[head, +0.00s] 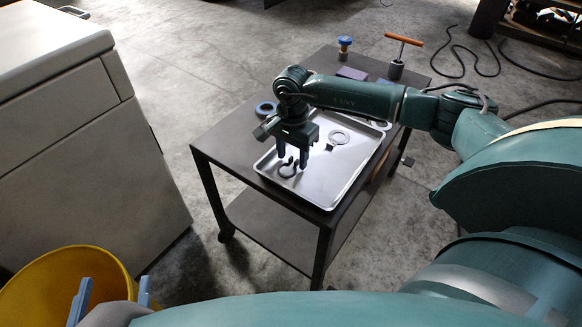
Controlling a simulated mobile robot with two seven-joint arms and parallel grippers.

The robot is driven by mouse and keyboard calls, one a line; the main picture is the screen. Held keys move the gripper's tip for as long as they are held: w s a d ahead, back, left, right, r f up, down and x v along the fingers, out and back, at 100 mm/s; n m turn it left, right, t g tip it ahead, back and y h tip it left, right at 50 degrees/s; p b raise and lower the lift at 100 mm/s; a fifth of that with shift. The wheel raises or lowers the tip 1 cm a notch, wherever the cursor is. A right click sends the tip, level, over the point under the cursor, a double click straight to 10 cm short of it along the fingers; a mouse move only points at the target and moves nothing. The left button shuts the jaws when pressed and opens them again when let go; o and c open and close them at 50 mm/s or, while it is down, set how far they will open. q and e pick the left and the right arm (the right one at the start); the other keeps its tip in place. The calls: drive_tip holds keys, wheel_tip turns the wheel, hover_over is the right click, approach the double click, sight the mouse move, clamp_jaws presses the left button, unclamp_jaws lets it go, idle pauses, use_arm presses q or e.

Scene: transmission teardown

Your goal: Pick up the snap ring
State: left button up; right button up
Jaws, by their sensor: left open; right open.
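A dark, open C-shaped ring, which looks like the snap ring (288,173), lies in the metal tray (325,193) near its left side. My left gripper (115,284) is at the lower left, open and empty, in front of the yellow bin.
A pale ring (340,136) with a dark tab lies farther back in the tray. A blue ring (265,109), an orange-handled tool (397,68) and a blue-topped item (344,46) stand on the dark cart (222,140). A yellow bin (60,275) and white cabinet (90,150) are left.

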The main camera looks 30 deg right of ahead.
drive_tip(key=shift+f, duration=0.35)
drive_tip(key=shift+c, duration=0.2)
drive_tip(key=c, duration=0.7)
drive_tip(key=shift+r, duration=0.1)
